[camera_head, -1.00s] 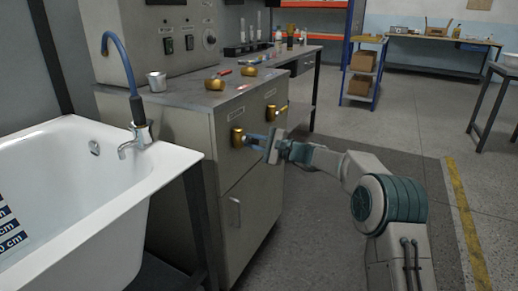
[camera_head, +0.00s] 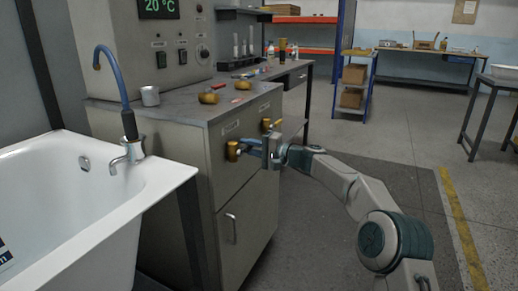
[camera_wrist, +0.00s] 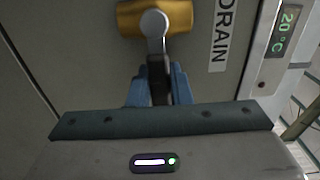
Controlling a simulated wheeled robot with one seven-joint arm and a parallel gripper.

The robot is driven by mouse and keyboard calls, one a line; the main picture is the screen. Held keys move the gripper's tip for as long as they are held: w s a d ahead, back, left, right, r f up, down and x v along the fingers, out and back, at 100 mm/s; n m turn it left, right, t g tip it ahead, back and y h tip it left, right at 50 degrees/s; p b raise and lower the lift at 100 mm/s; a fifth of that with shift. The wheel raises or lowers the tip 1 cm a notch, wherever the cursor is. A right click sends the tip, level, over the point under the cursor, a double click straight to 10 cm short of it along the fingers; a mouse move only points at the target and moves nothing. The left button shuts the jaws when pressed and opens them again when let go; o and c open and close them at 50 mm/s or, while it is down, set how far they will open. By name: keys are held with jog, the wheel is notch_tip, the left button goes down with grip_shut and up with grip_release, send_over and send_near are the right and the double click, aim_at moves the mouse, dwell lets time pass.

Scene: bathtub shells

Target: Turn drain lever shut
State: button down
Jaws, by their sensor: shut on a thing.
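The drain valve has a brass body (camera_head: 232,150) on the front of the steel cabinet, at its left side. In the wrist view its brass body (camera_wrist: 178,17) is at the top, beside a label reading DRAIN (camera_wrist: 219,40). The drain lever (camera_wrist: 157,48) has a round silver hub and a dark handle that runs down the wrist picture, away from the hub. My gripper (camera_head: 249,147) is at the valve. In the wrist view its blue fingers (camera_wrist: 160,82) are shut on the handle, one on each side. The handle's end is hidden between them.
A second brass valve (camera_head: 268,124) is on the cabinet front (camera_head: 240,190), to the right. A white bathtub (camera_head: 75,215) with a blue-hosed tap (camera_head: 125,110) stands left. A metal cup (camera_head: 150,96) and brass parts (camera_head: 208,98) are on the cabinet top.

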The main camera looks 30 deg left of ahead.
dwell(0.3)
jog(key=c, duration=1.3)
grip_release()
jog(key=shift+d, duration=0.45)
jog(key=d+p, duration=0.2)
jog(key=d, duration=1)
jog(key=shift+w+d, duration=0.1)
jog(key=shift+d, duration=0.3)
